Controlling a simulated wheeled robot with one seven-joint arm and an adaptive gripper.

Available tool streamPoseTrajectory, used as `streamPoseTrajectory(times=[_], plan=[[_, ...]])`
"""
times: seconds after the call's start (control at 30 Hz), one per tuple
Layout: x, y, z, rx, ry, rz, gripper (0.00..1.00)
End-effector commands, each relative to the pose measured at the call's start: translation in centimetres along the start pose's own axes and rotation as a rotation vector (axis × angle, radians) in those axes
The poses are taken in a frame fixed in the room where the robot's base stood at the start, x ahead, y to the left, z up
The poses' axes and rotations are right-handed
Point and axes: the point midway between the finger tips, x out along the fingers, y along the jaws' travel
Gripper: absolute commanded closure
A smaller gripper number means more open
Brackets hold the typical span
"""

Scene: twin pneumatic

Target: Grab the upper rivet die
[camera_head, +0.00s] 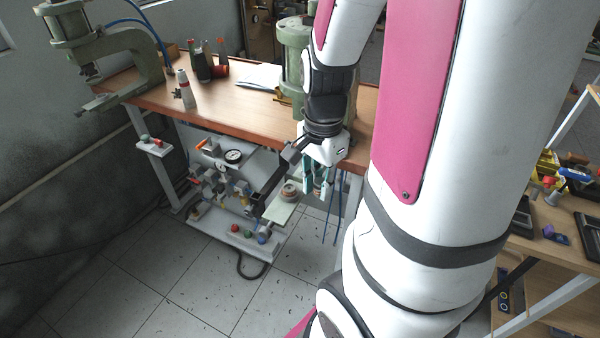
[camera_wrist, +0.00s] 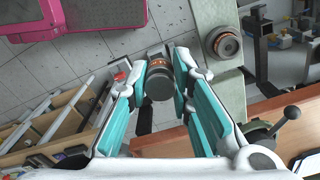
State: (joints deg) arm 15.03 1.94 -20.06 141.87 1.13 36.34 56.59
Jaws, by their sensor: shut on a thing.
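The upper rivet die (camera_wrist: 158,80), a short dark cylinder with a copper-coloured band, sits between my fingertips in the wrist view. My gripper (camera_wrist: 160,72), with teal and white fingers, is shut on it. In the head view my gripper (camera_head: 318,188) points down in front of the bench edge, and the held die cannot be made out there. A second round die (camera_wrist: 222,44) with a similar band rests on a pale green plate (camera_wrist: 232,92), beside my gripper and apart from it. It also shows in the head view (camera_head: 289,191).
A pneumatic panel with a gauge (camera_head: 233,156) is below the bench edge. Tiled floor lies open in front.

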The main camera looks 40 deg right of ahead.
Motion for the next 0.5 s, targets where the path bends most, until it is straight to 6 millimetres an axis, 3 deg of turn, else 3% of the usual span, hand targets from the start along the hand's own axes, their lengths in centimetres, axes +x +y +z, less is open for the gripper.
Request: streamPoseTrajectory(times=[0.27, 0.5], plan=[[-0.6, 4.6, -0.4, 0.003, 0.000, -0.001, 1.00], [-1.1, 4.7, -0.4, -0.004, -0.006, -0.001, 1.00]])
